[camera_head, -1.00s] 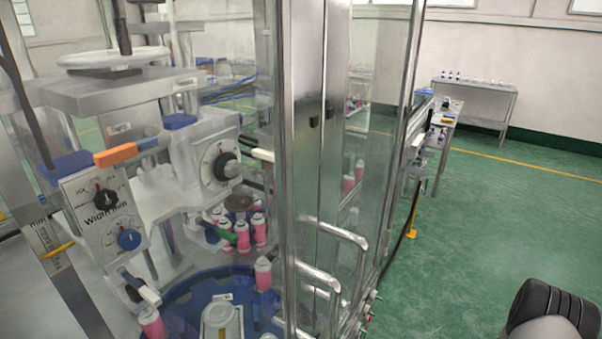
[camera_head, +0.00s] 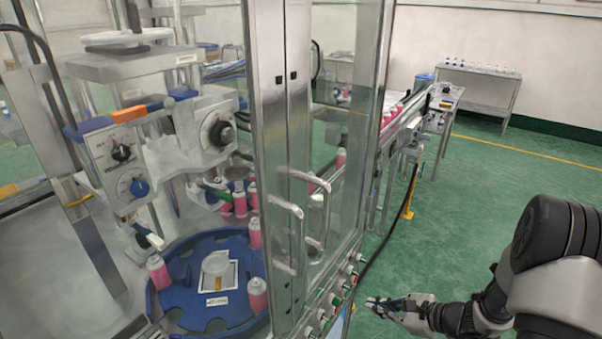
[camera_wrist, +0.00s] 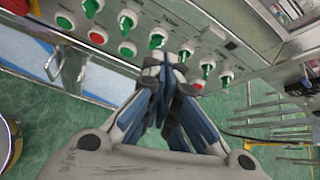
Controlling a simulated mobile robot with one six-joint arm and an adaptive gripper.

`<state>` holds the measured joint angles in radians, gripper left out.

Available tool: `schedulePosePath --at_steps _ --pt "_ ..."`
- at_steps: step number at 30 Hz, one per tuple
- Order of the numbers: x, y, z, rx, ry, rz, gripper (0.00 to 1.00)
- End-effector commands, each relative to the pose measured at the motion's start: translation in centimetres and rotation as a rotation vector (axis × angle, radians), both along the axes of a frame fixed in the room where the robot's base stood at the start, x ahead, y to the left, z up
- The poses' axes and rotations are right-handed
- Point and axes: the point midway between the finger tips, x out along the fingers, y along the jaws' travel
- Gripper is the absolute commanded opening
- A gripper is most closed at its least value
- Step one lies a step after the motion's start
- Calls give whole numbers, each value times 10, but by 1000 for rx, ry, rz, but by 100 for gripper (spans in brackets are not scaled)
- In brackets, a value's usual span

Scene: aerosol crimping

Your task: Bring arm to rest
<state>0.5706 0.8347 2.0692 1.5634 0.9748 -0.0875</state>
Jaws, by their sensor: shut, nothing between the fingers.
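My gripper (camera_head: 385,304) shows in the head view at the lower right, in front of the machine's lower right side. In the wrist view my gripper (camera_wrist: 165,72) is shut, its fingers together with nothing between them. The fingertips are near the machine's control panel (camera_wrist: 212,40), which has several green knobs and red buttons. I cannot tell from the picture how close they are to it. My arm (camera_head: 545,265) extends from the right edge of the head view, bent at a black joint.
The crimping machine (camera_head: 215,110) has glass doors with steel handles (camera_head: 322,210). A blue rotary table (camera_head: 190,315) inside holds pink cans (camera_head: 257,295). A conveyor (camera_head: 400,118) runs behind. A black cable (camera_head: 385,238) hangs beside it. Green floor (camera_head: 480,220) lies open at the right.

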Motion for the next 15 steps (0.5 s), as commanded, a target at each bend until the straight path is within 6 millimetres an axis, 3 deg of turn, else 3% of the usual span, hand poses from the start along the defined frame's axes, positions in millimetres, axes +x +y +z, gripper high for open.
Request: schedulePosePath --at_steps 1,6,10,15 --pt "-3 16 28 -45 -39 90 0" --pt "-39 66 100 -211 -139 406 0" --pt "-77 93 141 -356 -209 634 0" --pt "-132 112 182 -573 -298 908 0"
